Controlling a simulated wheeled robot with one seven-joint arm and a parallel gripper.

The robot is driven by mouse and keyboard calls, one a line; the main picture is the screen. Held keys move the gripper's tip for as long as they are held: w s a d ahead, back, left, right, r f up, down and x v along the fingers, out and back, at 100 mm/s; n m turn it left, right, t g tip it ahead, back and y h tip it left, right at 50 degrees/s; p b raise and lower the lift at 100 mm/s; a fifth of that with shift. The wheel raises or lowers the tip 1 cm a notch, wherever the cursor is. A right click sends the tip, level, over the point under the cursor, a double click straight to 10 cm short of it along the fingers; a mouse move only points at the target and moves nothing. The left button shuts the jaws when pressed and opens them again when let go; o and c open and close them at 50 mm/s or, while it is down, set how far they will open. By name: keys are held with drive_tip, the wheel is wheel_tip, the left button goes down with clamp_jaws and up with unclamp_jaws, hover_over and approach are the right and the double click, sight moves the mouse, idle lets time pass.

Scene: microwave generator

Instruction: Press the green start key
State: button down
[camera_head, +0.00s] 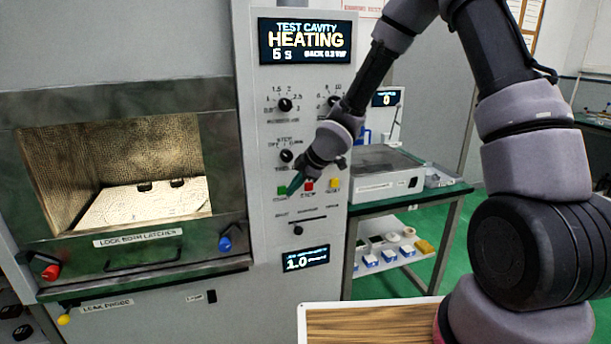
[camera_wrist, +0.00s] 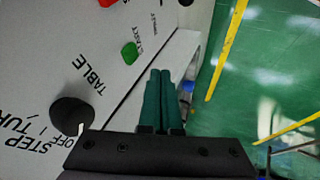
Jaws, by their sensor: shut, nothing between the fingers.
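The green start key (camera_head: 282,190) is at the left of a row of three keys on the grey control panel. It also shows in the wrist view (camera_wrist: 129,53), up and left of my fingertips and apart from them. My gripper (camera_head: 293,187) is by the panel, its green fingers close to the green key in the head view. In the wrist view my gripper (camera_wrist: 160,72) has its two green fingers together with nothing between them. The top display (camera_head: 305,40) reads "TEST CAVITY HEATING" and 6 s.
A red key (camera_head: 308,185) and a yellow key (camera_head: 333,184) sit to the right of the green key. Knobs (camera_head: 286,104) are above. The lit cavity (camera_head: 140,180) is left, its latches red and blue. A green-topped bench (camera_head: 440,194) stands right of the panel.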

drive_tip(key=v, duration=0.6)
drive_tip(key=shift+s+d+r, duration=0.15)
drive_tip(key=shift+d+r, duration=0.05)
drive_tip(key=shift+r, duration=0.05)
idle(0.6)
drive_tip(key=s+d+r+m+t+h, duration=0.1)
drive_tip(key=s+d+r+m+h, duration=0.15)
drive_tip(key=d+r+m, duration=0.55)
drive_tip(key=s+d+r+m+t+h, duration=0.15)
drive_tip(key=d+r+m+h, duration=0.35)
drive_tip(key=d, duration=0.5)
drive_tip(key=s+d+r+m+y, duration=0.2)
drive_tip(key=s+r+m, duration=0.3)
drive_tip(key=s, duration=0.4)
drive_tip(key=s+d+r+m+y, duration=0.1)
drive_tip(key=s+d+r+m, duration=0.1)
drive_tip(key=s+r+m, duration=0.4)
drive_tip(key=shift+s+r+y, duration=0.35)
drive_tip(key=shift+s, duration=1.15)
drive_tip(key=shift+d+t, duration=0.2)
drive_tip(key=shift+t, duration=0.05)
